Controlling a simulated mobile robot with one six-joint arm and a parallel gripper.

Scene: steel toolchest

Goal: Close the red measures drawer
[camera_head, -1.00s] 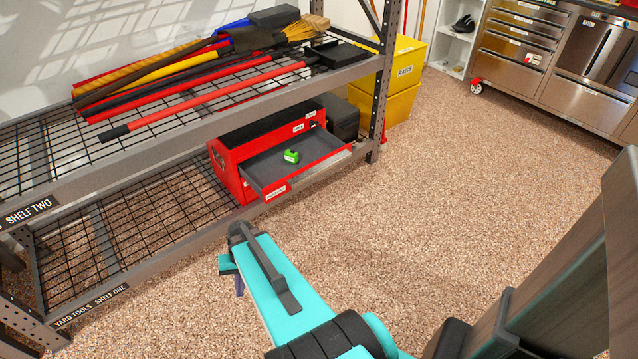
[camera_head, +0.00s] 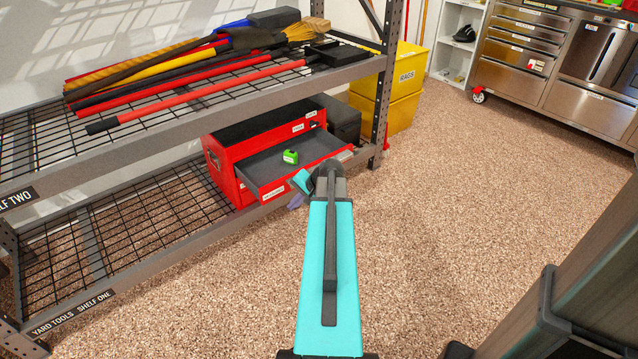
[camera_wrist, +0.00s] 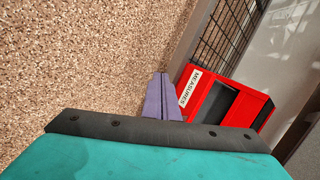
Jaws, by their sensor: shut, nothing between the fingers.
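The red measures drawer (camera_head: 314,179) is pulled out of the red toolbox (camera_head: 225,163) on the lower shelf. A small green tape measure (camera_head: 290,157) lies on its grey floor. In the wrist view the drawer's white MEASURES label (camera_wrist: 190,88) faces my side. My gripper (camera_head: 298,190) is at the drawer's front, its purple fingers closed together with nothing between them. In the wrist view the gripper fingers (camera_wrist: 162,98) stand just beside the labelled red front. I cannot tell whether they touch it. My wrist hides part of the drawer's front in the head view.
The wire shelf (camera_head: 110,228) extends left of the toolbox. A dark case (camera_head: 338,117) stands behind it, near the shelf post (camera_head: 383,110). Long-handled tools lie on the upper shelf (camera_head: 110,150). The speckled floor (camera_head: 470,170) at right is clear.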

